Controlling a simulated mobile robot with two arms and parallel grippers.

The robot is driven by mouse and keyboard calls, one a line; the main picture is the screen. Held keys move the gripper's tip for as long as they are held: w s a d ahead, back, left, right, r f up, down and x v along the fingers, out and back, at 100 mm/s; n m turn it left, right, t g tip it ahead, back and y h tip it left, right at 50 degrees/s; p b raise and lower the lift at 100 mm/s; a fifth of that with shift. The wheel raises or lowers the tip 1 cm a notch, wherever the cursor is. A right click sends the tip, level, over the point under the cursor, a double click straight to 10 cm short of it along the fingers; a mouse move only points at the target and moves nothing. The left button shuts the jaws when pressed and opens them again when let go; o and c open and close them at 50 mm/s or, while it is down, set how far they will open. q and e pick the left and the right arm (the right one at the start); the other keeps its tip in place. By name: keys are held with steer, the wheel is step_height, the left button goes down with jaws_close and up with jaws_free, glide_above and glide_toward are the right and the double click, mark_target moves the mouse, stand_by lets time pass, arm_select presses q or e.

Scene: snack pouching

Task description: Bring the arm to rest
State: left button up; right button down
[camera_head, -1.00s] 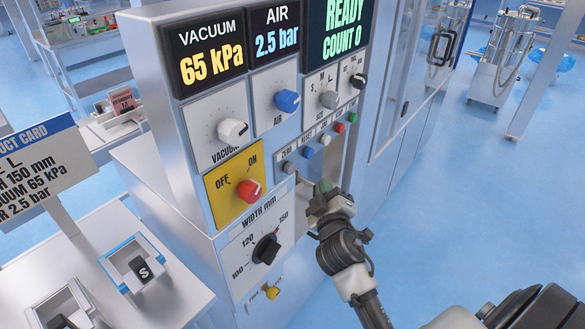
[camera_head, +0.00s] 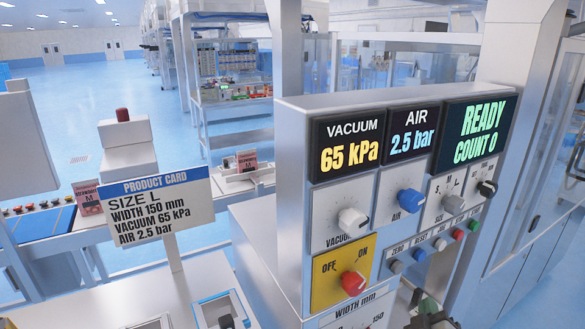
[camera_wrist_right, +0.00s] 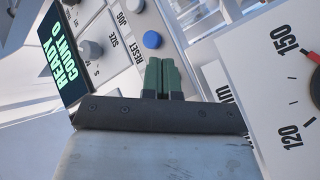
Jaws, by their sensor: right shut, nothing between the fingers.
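My right gripper (camera_head: 428,308) shows at the bottom edge of the head view, in front of the machine's control panel (camera_head: 322,215) and below its button row. Its green fingers are together and empty. In the right wrist view the shut fingers (camera_wrist_right: 164,77) point toward the panel, with the blue button (camera_wrist_right: 152,40) beyond their tips. They appear apart from the panel. Most of the right arm is below the head view. My left gripper does not show.
The displays read 65 kPa (camera_head: 346,158), 2.5 bar (camera_head: 411,144) and READY, COUNT 0 (camera_head: 478,135). A red knob (camera_head: 353,283) sits on a yellow plate. A product card (camera_head: 157,208) reads size L, width 150 mm. Open blue floor (camera_head: 95,95) lies at the back left.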

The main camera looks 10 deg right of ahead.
steer(key=s+a+f+g+y+b, duration=0.1)
steer(key=s+a+f+g+y, duration=0.15)
steer(key=f, duration=0.95)
steer(key=s+a+f+g+y, duration=0.15)
steer(key=s+f, duration=0.25)
steer(key=f, duration=0.8)
steer(key=s+a+f+g+y+b, duration=0.1)
steer(key=s+a+f+g, duration=0.2)
steer(key=f, duration=0.9)
steer(key=s+f+m+g, duration=0.1)
steer(key=s+f+g, duration=0.2)
steer(key=s+f, duration=0.3)
steer(key=s+a+f+m+g+y+b, duration=0.1)
steer(key=s+f+g, duration=0.2)
steer(key=s+f, duration=0.4)
steer(key=s+a+f+g, duration=0.1)
steer(key=s+f, duration=0.6)
steer(key=s, duration=1.2)
steer(key=shift+s+a+f+m+g+y, duration=0.2)
steer(key=shift+s+m+g+y, duration=0.2)
steer(key=shift+g, duration=0.5)
steer(key=shift+w, duration=0.1)
